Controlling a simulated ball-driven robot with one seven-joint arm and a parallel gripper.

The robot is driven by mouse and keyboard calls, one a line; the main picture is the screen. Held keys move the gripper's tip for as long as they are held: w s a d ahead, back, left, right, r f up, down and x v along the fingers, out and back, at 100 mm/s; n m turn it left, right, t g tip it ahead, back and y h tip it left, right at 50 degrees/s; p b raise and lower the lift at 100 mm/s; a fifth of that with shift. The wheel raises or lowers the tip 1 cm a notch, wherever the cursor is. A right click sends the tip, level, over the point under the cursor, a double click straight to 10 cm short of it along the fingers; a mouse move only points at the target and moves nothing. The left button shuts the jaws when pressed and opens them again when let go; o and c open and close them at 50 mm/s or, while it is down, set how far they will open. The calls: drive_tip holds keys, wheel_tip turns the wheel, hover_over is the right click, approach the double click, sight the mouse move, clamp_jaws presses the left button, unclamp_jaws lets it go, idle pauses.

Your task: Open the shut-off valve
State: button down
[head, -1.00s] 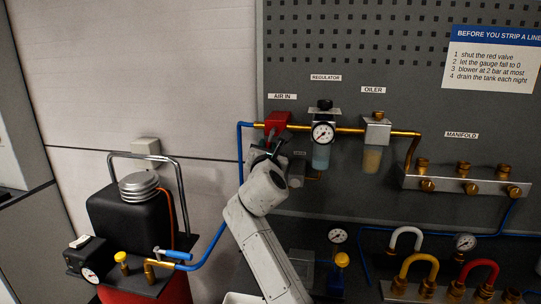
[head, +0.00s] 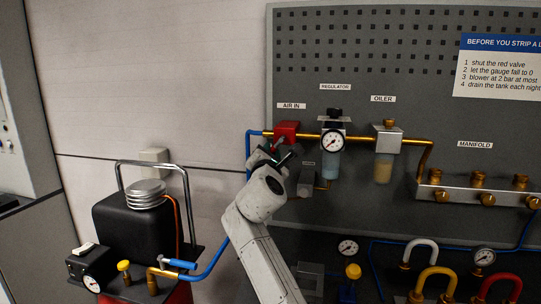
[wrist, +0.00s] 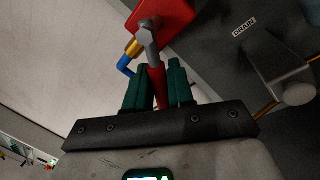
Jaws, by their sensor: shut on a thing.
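The shut-off valve (head: 287,130) is a red block on the brass pipe under the AIR IN label, where the blue hose joins. The wrist view shows its red body (wrist: 172,14), a grey pivot piece and a red lever (wrist: 157,88) coming down toward me. My gripper (head: 277,157) is just below the valve. In the wrist view its green fingers (wrist: 158,75) stand on both sides of the lever and are shut on it. The fingers and wrist hide the lever in the head view.
The regulator with its gauge (head: 333,140) and the oiler (head: 387,138) sit right of the valve. A DRAIN label and grey fitting (wrist: 295,93) are close right of my fingers. The manifold (head: 470,194) is farther right. A compressor (head: 135,226) stands lower left.

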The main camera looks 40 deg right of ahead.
drive_tip(key=c, duration=1.1)
unclamp_jaws()
drive_tip(key=shift+s+a, duration=0.1)
drive_tip(key=v, duration=1)
drive_tip(key=shift+s+a+f+b, duration=0.1)
drive_tip(key=shift+s+a+b, duration=0.1)
drive_tip(key=shift+b, duration=0.15)
